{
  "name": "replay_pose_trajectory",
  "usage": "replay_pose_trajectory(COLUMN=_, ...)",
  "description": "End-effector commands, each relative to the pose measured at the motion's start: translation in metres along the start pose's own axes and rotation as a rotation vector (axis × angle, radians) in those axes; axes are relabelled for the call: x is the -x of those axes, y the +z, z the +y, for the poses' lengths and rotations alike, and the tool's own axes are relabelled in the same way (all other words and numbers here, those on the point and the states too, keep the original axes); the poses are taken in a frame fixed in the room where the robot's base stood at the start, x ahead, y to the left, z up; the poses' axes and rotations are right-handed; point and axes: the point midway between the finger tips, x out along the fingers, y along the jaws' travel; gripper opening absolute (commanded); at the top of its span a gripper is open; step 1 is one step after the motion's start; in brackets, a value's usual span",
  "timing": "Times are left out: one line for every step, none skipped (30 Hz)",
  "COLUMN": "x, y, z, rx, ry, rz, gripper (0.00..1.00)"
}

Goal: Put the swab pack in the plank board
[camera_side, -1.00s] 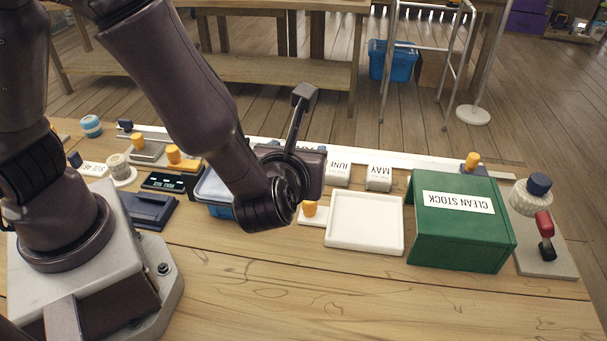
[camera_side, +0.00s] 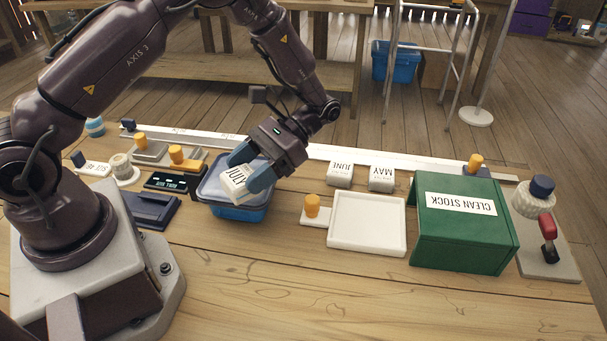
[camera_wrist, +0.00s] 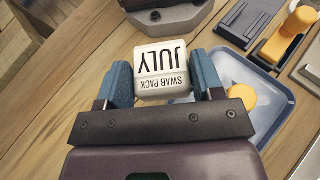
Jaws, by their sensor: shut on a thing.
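The swab pack (camera_side: 235,184) is a small white block marked JULY; its "SWAB PACK JULY" label also shows in the wrist view (camera_wrist: 162,68). My gripper (camera_side: 251,166) is shut on it, one blue finger on each side, in the wrist view too (camera_wrist: 163,80). The pack is tilted in the side view, in front of or over the blue bin (camera_side: 241,213) with its grey-blue top (camera_side: 210,190); the height between them is unclear. I cannot tell which thing is the plank board.
A white tray (camera_side: 367,248) and a green box (camera_side: 466,251) marked CLEAN STOCK stand to the right. White packs marked JUNE (camera_side: 340,175) and MAY (camera_side: 382,179) are behind. A dark blue flat piece (camera_side: 150,211) is at left. The table front is clear.

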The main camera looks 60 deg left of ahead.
Motion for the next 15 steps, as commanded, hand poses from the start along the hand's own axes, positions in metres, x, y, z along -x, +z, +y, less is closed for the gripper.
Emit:
replay_pose_trajectory(x=0.005, y=-0.004, z=-0.001, rx=0.059, ry=0.153, rz=-0.001, gripper=0.37)
replay_pose_trajectory(x=0.009, y=-0.005, z=0.0, rx=0.096, ry=0.242, rz=0.0, gripper=0.37)
replay_pose_trajectory(x=0.016, y=-0.007, z=0.002, rx=0.144, ry=0.359, rz=0.0, gripper=0.37)
replay_pose_trajectory(x=0.022, y=-0.009, z=0.002, rx=0.181, ry=0.448, rz=0.001, gripper=0.37)
replay_pose_trajectory(x=0.028, y=-0.01, z=0.002, rx=0.217, ry=0.537, rz=0.002, gripper=0.37)
replay_pose_trajectory(x=0.038, y=-0.012, z=0.001, rx=0.266, ry=0.654, rz=0.002, gripper=0.37)
replay_pose_trajectory(x=0.046, y=-0.013, z=0.0, rx=0.302, ry=0.741, rz=0.003, gripper=0.37)
replay_pose_trajectory(x=0.055, y=-0.014, z=-0.002, rx=0.337, ry=0.829, rz=0.003, gripper=0.37)
replay_pose_trajectory(x=0.068, y=-0.015, z=-0.006, rx=0.385, ry=0.942, rz=0.003, gripper=0.37)
replay_pose_trajectory(x=0.078, y=-0.015, z=-0.009, rx=0.419, ry=1.023, rz=0.005, gripper=0.37)
replay_pose_trajectory(x=0.087, y=-0.015, z=-0.014, rx=0.451, ry=1.101, rz=0.005, gripper=0.37)
replay_pose_trajectory(x=0.1, y=-0.015, z=-0.02, rx=0.491, ry=1.198, rz=0.004, gripper=0.37)
replay_pose_trajectory(x=0.109, y=-0.015, z=-0.026, rx=0.519, ry=1.265, rz=0.005, gripper=0.37)
replay_pose_trajectory(x=0.118, y=-0.014, z=-0.032, rx=0.546, ry=1.329, rz=0.005, gripper=0.37)
replay_pose_trajectory(x=0.129, y=-0.013, z=-0.04, rx=0.578, ry=1.406, rz=0.005, gripper=0.37)
